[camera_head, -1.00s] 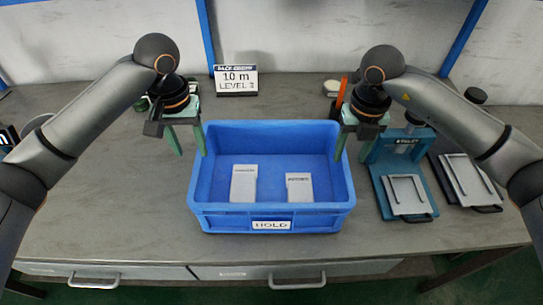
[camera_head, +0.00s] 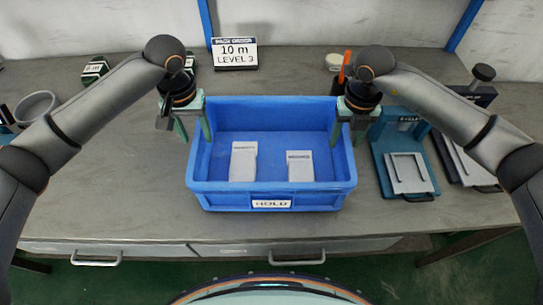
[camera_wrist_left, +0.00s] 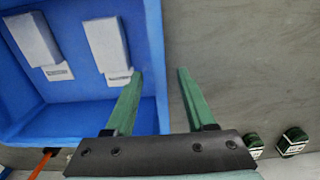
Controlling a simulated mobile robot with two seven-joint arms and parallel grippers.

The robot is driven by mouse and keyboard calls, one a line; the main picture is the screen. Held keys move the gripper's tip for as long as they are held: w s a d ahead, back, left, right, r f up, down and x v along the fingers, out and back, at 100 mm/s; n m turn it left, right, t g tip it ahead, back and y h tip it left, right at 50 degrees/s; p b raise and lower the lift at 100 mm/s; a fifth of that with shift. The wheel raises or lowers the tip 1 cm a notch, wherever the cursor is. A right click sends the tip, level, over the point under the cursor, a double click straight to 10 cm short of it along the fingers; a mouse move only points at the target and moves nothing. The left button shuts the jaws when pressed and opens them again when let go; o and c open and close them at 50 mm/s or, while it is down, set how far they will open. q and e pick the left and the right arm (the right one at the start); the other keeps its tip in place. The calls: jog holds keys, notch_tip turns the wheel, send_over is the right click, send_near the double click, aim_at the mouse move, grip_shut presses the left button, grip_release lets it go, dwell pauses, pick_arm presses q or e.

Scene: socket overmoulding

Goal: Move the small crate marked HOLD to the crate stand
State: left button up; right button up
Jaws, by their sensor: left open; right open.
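The blue crate marked HOLD (camera_head: 230,198) sits on the grey bench in the middle of the head view. Two pale boxes (camera_head: 243,162) (camera_head: 300,167) stand inside it. My left gripper (camera_head: 195,130) is open at the crate's left wall. In the left wrist view the crate's rim (camera_wrist_left: 156,50) shows between its fingers (camera_wrist_left: 159,75), one over the inside and one over the bench. My right gripper (camera_head: 348,132) is open at the crate's right wall; its exact finger placing there is hard to tell. I cannot make out a crate stand.
A teal fixture with a metal plate (camera_head: 408,172) stands just right of the crate, with another fixture (camera_head: 470,160) beyond it. A sign (camera_head: 234,54) stands behind the crate. A grey round container (camera_head: 36,107) is at the left.

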aim_at(201, 148)
pick_arm(q)
notch_tip(201, 148, down, 6)
jog(key=shift+f, duration=0.1)
pick_arm(e)
notch_tip(201, 148, down, 6)
jog(key=shift+f, duration=0.1)
pick_arm(q)
grip_shut()
pick_arm(e)
grip_shut()
dwell(1.0)
